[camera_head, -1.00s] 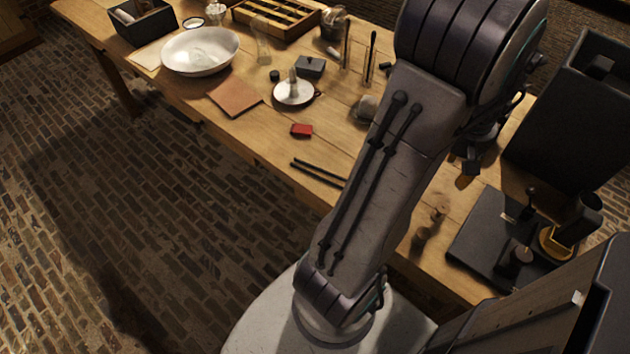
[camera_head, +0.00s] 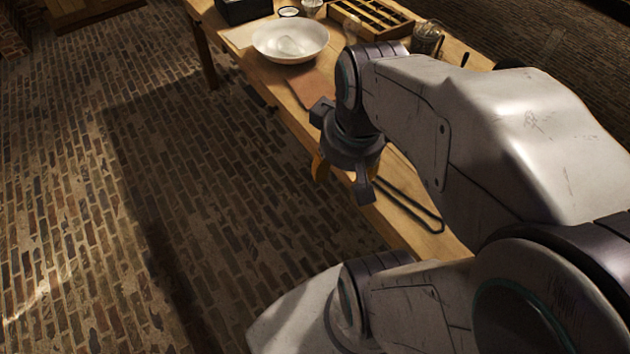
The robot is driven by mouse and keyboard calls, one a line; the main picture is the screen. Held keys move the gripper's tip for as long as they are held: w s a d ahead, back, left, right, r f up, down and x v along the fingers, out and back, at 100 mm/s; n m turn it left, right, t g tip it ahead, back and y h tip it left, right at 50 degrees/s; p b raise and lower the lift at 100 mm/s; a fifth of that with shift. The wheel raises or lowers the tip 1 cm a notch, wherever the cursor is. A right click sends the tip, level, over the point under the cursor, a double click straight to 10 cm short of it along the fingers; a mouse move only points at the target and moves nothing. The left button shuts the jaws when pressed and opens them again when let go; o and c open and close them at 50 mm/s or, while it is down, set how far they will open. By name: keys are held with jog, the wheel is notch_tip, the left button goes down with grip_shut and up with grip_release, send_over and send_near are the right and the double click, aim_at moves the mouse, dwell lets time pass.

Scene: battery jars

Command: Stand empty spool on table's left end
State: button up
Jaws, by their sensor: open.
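The wooden table (camera_head: 290,95) runs from the upper left down to the lower right, partly hidden behind my arm. Its left end shows at the top of the head view. My gripper (camera_head: 341,184) hangs over the table's front edge, with its fingers pointing down and apart. It is open, and I see nothing clearly held. A small orange-brown patch shows beside the left finger; I cannot tell what it is. I cannot make out an empty spool in this view; the table's right part is hidden or out of frame.
A white bowl (camera_head: 290,42) stands near the left end, with a dark box (camera_head: 243,10) behind it. A brown sheet (camera_head: 312,87) lies near the front edge. A partitioned wooden tray (camera_head: 368,16) and a glass jar (camera_head: 427,38) stand farther back. Brick floor (camera_head: 130,190) is open to the left.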

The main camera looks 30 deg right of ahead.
jog(key=s+a+n, duration=0.1)
jog(key=s+a, duration=0.1)
jog(key=a, duration=0.4)
jog(key=shift+n+t+y, duration=0.3)
jog(key=shift+t+y, duration=0.1)
jog(key=shift+r, duration=0.15)
